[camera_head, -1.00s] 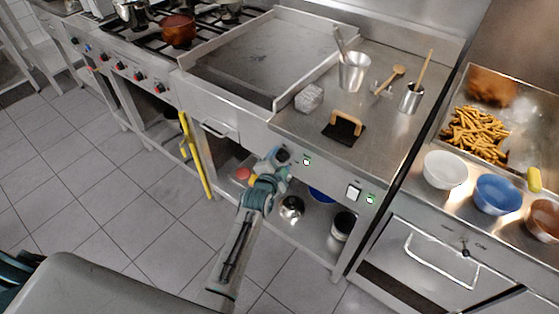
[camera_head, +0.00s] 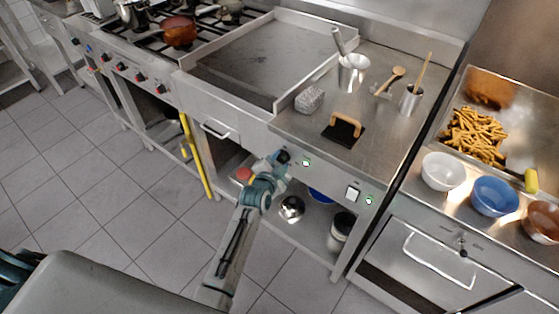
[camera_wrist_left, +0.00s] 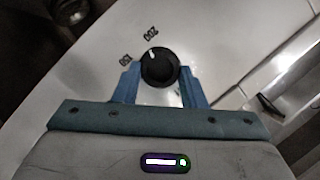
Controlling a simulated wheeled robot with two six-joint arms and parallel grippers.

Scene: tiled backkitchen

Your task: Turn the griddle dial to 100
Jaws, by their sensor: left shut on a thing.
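The griddle dial (camera_wrist_left: 160,72) is a round black knob with a white pointer mark, on the steel front panel in the left wrist view. Its mark points up and slightly left, close to the printed 200. My left gripper (camera_wrist_left: 160,68) is shut on the dial, with one blue finger on each side. In the head view, my left gripper (camera_head: 276,164) is at the panel below the griddle (camera_head: 240,62), and the dark dial (camera_head: 283,156) shows just beyond the fingers. My right gripper is out of view.
A green-lit switch (camera_head: 306,162) is just right of the dial, with another switch (camera_head: 353,194) farther right. A shelf below holds a metal pot (camera_head: 292,208) and other containers. A yellow strip (camera_head: 196,155) hangs left of my arm. The tiled floor at left is clear.

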